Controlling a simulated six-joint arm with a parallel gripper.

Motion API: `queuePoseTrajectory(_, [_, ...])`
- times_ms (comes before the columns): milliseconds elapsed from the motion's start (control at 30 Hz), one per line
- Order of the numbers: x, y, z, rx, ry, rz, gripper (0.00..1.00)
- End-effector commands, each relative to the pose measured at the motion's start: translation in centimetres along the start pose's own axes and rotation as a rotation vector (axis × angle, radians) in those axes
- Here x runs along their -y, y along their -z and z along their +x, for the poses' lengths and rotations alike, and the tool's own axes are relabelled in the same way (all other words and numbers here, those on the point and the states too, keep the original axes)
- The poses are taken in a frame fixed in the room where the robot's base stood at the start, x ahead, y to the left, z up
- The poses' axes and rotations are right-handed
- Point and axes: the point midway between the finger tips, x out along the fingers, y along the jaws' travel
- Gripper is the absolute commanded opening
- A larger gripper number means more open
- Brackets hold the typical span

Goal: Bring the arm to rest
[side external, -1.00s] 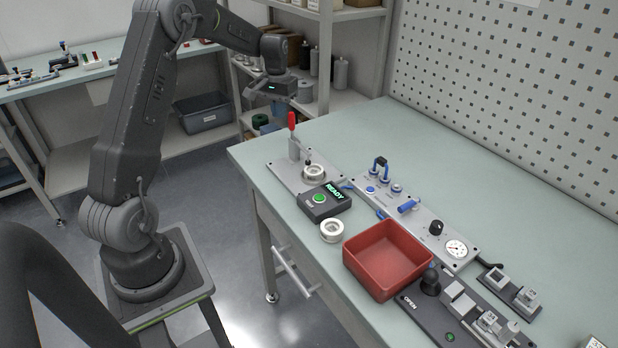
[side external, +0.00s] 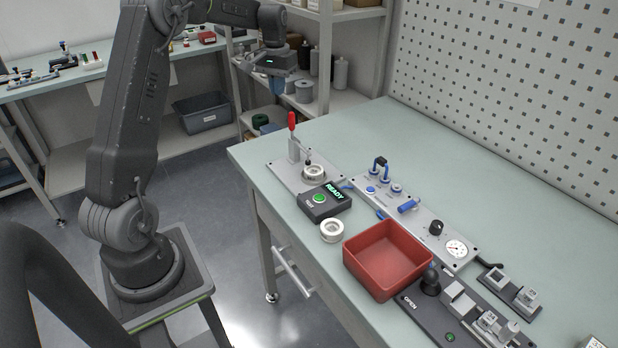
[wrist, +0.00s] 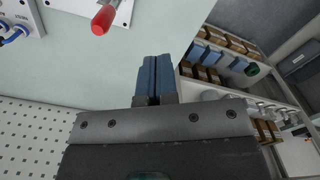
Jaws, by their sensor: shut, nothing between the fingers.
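My gripper (side external: 275,84) is raised at the far end of the bench, in front of the shelf rack in the side view. In the wrist view its two blue fingers (wrist: 153,78) lie side by side, shut, with nothing between them. It touches nothing that I can see. The bench (side external: 490,165) stands to the right of my arm and below the gripper. The red-handled clamp (side external: 293,135) at the bench's far left corner is the nearest fixture; its red handle (wrist: 104,18) shows at the top of the wrist view.
On the bench stand a white ring in the clamp fixture (side external: 314,172), a control box reading READY (side external: 325,201), a loose white ring (side external: 332,230), a red bin (side external: 385,285) and a panel with a gauge (side external: 456,248). A shelf rack (side external: 345,100) stands behind the gripper.

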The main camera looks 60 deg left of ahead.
Motion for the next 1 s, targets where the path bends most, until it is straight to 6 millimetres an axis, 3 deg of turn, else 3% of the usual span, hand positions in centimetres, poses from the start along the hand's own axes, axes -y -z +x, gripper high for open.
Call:
queuePoseTrajectory(167, [-0.8,-0.5,-0.7,-0.011,0.001,0.012,0.00])
queuePoseTrajectory(267, [-3.0,-2.1,-2.5,-0.043,0.004,0.046,0.00])
queuePoseTrajectory(367, [-6.1,-5.1,-4.9,-0.092,0.005,0.099,0.00])
queuePoseTrajectory(500, [-10.3,-10.7,-7.6,-0.170,-0.001,0.182,0.00])
queuePoseTrajectory(700, [-14.2,-19.4,-9.5,-0.281,-0.027,0.298,0.00])
queuePoseTrajectory(900, [-15.9,-28.0,-8.9,-0.384,-0.070,0.411,0.00])
queuePoseTrajectory(1000, [-16.0,-31.3,-8.0,-0.427,-0.094,0.456,0.00])
